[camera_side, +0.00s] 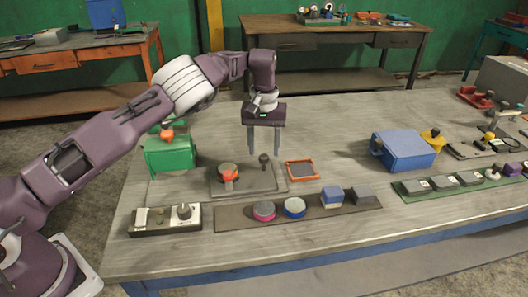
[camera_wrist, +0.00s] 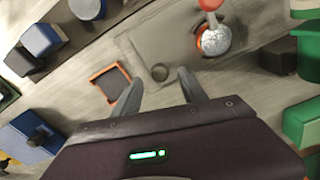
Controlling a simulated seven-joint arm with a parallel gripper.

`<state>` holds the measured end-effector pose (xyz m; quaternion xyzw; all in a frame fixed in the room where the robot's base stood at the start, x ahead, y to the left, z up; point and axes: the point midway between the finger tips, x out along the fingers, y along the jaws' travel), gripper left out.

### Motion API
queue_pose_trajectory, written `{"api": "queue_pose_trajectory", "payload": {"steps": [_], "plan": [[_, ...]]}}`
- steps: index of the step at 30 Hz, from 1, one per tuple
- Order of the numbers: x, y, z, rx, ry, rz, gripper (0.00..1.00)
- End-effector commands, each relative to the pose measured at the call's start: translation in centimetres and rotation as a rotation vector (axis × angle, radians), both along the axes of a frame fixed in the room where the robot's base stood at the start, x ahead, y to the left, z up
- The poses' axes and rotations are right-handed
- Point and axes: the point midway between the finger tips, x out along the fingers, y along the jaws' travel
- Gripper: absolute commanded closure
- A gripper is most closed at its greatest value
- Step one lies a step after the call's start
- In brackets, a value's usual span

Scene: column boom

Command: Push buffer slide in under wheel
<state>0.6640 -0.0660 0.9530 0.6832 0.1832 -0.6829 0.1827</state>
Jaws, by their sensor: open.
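My gripper (camera_side: 264,150) is open, pointing down with its two fingers apart above a dark upright knob (camera_side: 264,161). In the wrist view, the round top of the knob (camera_wrist: 160,72) shows just beyond and between the fingertips, with nothing held. The knob stands on the right part of a flat grey plate (camera_side: 243,188), probably the buffer slide. Left of it on the plate is a red-topped round fitting (camera_side: 228,171), which the wrist view shows as a silvery body (camera_wrist: 215,41) with a red handle. I cannot tell for certain which part is the wheel.
An orange-rimmed dark tray (camera_side: 302,170) lies just right of the plate. A strip with round and blocky pieces (camera_side: 320,209) runs in front. A green box (camera_side: 170,156) stands left, a blue container (camera_side: 403,150) right, and a switch box (camera_side: 165,219) front left.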

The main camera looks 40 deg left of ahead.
Motion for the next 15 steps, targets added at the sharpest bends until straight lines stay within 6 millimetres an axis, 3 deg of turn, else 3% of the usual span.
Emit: {"api": "queue_pose_trajectory", "payload": {"steps": [4,12,15], "plan": [[0.0,0.0,-1.8,0.000,0.001,0.000,0.50],[0.0,0.0,-2.0,-0.001,0.000,0.000,0.50],[0.0,0.0,-2.0,-0.001,0.000,0.000,0.70]]}}
